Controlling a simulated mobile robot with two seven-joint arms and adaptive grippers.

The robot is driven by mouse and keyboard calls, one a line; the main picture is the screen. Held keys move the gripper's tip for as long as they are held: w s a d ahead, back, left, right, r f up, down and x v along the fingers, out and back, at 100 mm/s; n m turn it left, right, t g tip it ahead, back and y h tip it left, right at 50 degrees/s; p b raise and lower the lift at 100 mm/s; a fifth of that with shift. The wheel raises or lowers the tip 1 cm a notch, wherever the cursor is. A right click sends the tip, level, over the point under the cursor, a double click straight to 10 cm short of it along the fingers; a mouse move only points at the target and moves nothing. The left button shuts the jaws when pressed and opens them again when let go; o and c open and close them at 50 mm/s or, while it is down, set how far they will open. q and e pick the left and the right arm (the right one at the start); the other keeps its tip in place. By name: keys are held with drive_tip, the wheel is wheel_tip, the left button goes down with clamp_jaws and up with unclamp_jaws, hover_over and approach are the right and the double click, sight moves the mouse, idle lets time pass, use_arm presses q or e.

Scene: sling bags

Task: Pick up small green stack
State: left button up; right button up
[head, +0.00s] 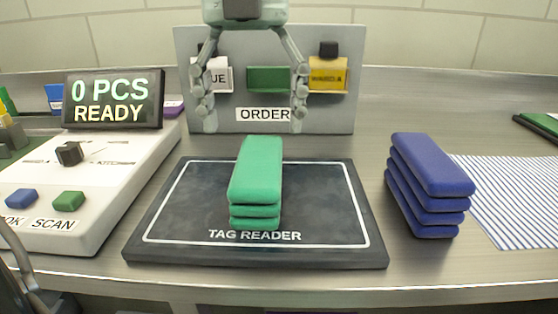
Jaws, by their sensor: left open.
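The small green stack (256,183) is made of folded green pieces with rounded ends, lying one on another. It sits near the middle of the black tag reader pad (322,210). My left gripper (252,118) shows at the top centre, fingers pointing down and spread wide, with nothing held between them. Its fingertips appear above and behind the stack in the picture, one to each side of it, not touching it. My right gripper is not in view.
A blue stack (428,185) stands right of the pad, by a striped cloth (515,195). A white console (90,185) with a "0 PCS READY" display (114,99) is at left. An order board (338,112) stands behind the pad. Bare metal counter lies between pad and blue stack.

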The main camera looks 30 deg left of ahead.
sight(258, 157)
use_arm(q)
drive_tip(key=f, duration=0.6)
drive_tip(key=shift+s+d+f, duration=0.15)
drive_tip(key=shift+d+f, duration=0.05)
drive_tip(key=shift+d, duration=0.2)
drive_tip(key=shift+f, duration=0.5)
drive_tip(key=c, duration=1.4)
